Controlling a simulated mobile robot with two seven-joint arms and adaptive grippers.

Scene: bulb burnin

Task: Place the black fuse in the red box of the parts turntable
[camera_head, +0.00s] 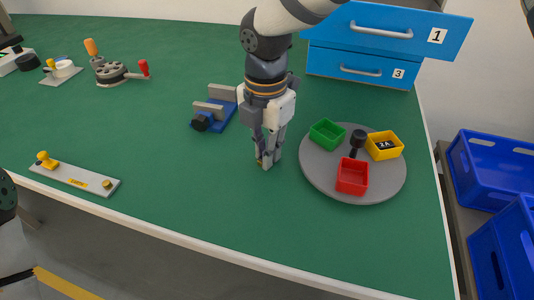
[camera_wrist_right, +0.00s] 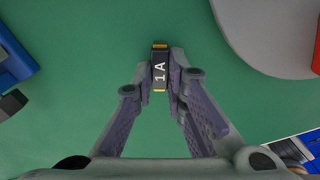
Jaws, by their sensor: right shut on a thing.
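My right gripper (camera_head: 268,160) points down over the green table, left of the parts turntable (camera_head: 318,183). In the right wrist view its fingers (camera_wrist_right: 161,76) are shut on the black fuse (camera_wrist_right: 160,62), which has a white "1A" mark and brass-coloured ends. In the head view the fingers mostly hide this fuse. The red box (camera_head: 352,177) sits at the front of the grey round turntable, to the right of the gripper, and looks empty. My left gripper is not in view.
The turntable also bears a green box (camera_head: 327,134), a black knob (camera_head: 357,139) and a yellow box (camera_head: 385,146) holding a black piece marked "2A". A blue vise-like fixture (camera_head: 213,111) stands behind the gripper. Blue drawers (camera_head: 362,67) stand at the back.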

